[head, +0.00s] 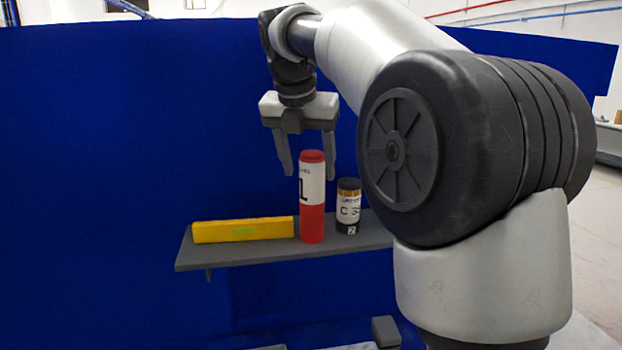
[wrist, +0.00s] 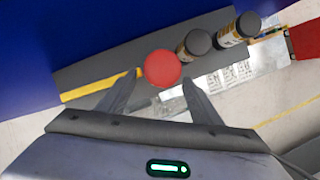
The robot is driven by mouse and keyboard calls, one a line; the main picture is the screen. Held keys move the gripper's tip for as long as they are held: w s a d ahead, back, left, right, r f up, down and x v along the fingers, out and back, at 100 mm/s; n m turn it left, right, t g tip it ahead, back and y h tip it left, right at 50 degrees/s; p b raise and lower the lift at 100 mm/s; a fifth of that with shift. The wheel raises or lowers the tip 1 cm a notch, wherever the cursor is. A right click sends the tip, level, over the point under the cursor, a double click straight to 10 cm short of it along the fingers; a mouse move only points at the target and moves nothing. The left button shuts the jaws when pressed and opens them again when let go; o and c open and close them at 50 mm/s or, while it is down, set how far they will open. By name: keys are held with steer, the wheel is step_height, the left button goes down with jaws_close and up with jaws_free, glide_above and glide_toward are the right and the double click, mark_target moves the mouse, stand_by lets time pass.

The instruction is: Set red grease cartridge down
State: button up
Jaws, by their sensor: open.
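The red grease cartridge (head: 312,215) stands upright on a grey shelf (head: 270,250), with a red cap and a white label band. My gripper (head: 308,174) is open above and around the cartridge's upper part in the head view. In the wrist view, the cartridge's round red top (wrist: 162,68) shows just beyond the gap between the open fingertips (wrist: 158,80). I see no finger closed on it.
A yellow box (head: 243,230) lies left of the cartridge. A black-capped can (head: 348,207) stands close to its right. The wrist view shows a second dark-topped can (wrist: 248,24) further right. A blue panel (head: 120,150) rises behind the shelf.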

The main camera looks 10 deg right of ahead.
steer(key=p+v, duration=0.1)
steer(key=v, duration=0.4)
steer(key=shift+a+r, duration=0.1)
steer(key=shift+r, duration=0.25)
steer(key=shift+s+r, duration=0.2)
steer(key=shift+r, duration=0.05)
steer(key=shift+s, duration=0.1)
